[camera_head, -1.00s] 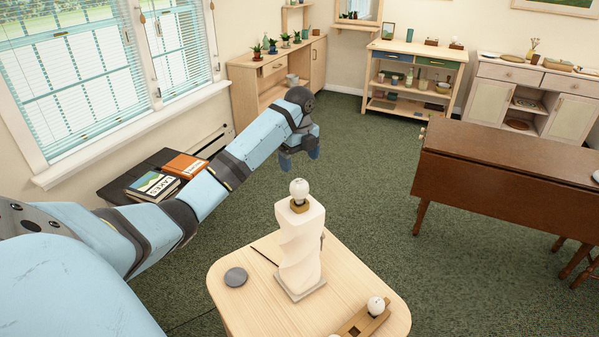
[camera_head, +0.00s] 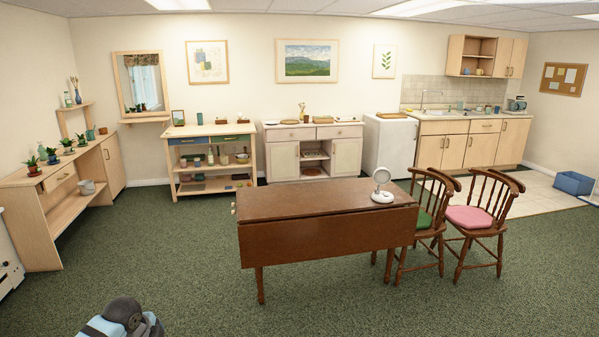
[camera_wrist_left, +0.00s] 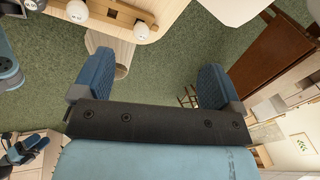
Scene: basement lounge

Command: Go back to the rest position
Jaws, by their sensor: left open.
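My left gripper (camera_wrist_left: 155,82) is open and empty in the left wrist view, its two blue fingers wide apart over green carpet. In the head view only the top of my left arm's wrist (camera_head: 124,312) shows at the bottom edge; the fingers are out of that picture. A light wooden table (camera_wrist_left: 160,18) shows at the top of the left wrist view, apart from the fingers. A wooden bar with white bulbs (camera_wrist_left: 112,13) lies on it.
A brown drop-leaf table (camera_head: 320,237) with a white round device (camera_head: 382,187) stands ahead. Two wooden chairs (camera_head: 477,222) stand at its right. Shelves with plants (camera_head: 30,215) line the left wall. Open green carpet (camera_head: 170,245) lies between them.

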